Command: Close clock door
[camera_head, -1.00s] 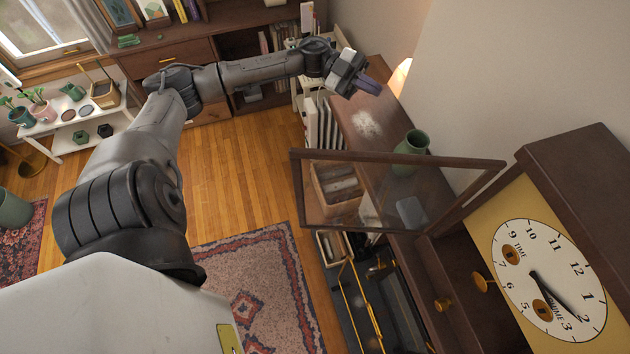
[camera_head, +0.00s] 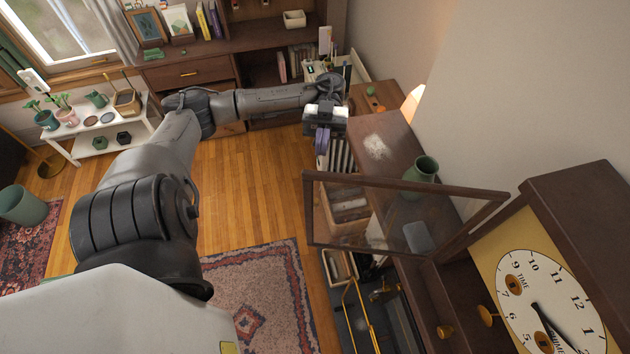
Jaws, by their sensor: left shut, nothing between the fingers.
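The clock (camera_head: 576,215) stands at the right edge, with a dark wood case and a white dial (camera_head: 546,305) on a yellow face. Its glass door (camera_head: 308,222) has a dark wood frame and stands wide open, swung out to the left from the case. My left gripper (camera_head: 321,146) is shut and empty. It points down in the upper middle of the view, beyond the door's far left corner and apart from it. My right gripper is not in view.
A green vase (camera_head: 425,167) stands on the brown cabinet (camera_head: 398,140) behind the door glass. Brass knobs (camera_head: 487,316) sit by the clock. A bookshelf (camera_head: 270,35) lies at the back. The wood floor (camera_head: 255,190) left of the door is clear.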

